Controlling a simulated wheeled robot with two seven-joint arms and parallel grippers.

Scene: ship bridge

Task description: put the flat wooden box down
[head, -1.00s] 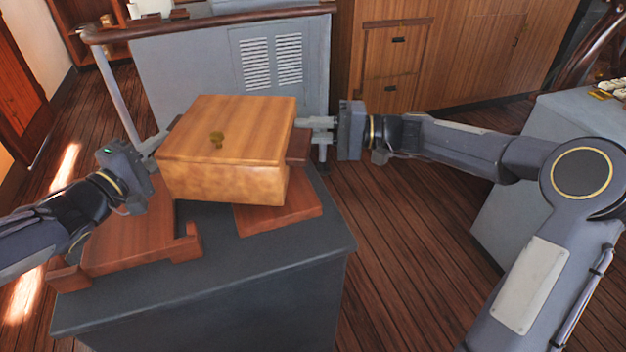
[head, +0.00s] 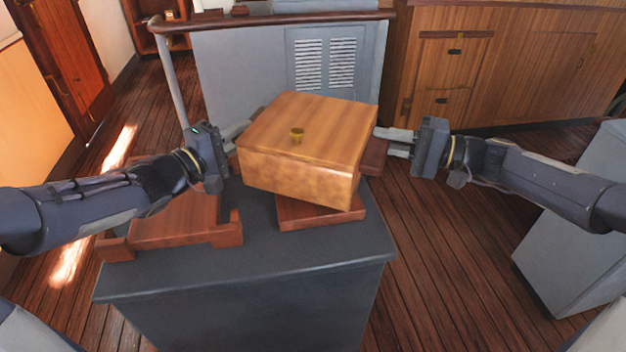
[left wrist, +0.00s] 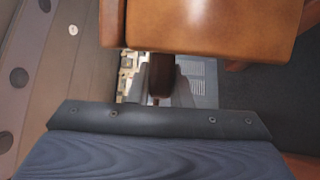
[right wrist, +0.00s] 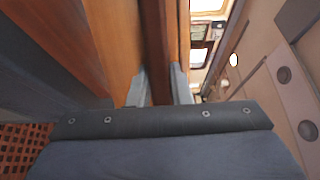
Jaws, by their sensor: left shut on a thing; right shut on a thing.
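The flat wooden box (head: 305,150), light brown with a small brass knob on its lid, is held level between my two grippers over the dark pedestal (head: 250,265). My left gripper (head: 236,136) is shut on the box's left side handle; in the left wrist view the dark handle (left wrist: 160,80) is between the fingers. My right gripper (head: 388,142) is shut on the dark right handle (head: 374,156), also between the fingers in the right wrist view (right wrist: 158,75). A reddish board (head: 320,215) lies under the box; whether they touch is hidden.
A reddish wooden stand (head: 175,225) with raised end pieces sits on the pedestal's left part. The pedestal's front strip is bare. A grey cabinet (head: 240,75) with a rail stands behind; a grey console (head: 580,230) is at right.

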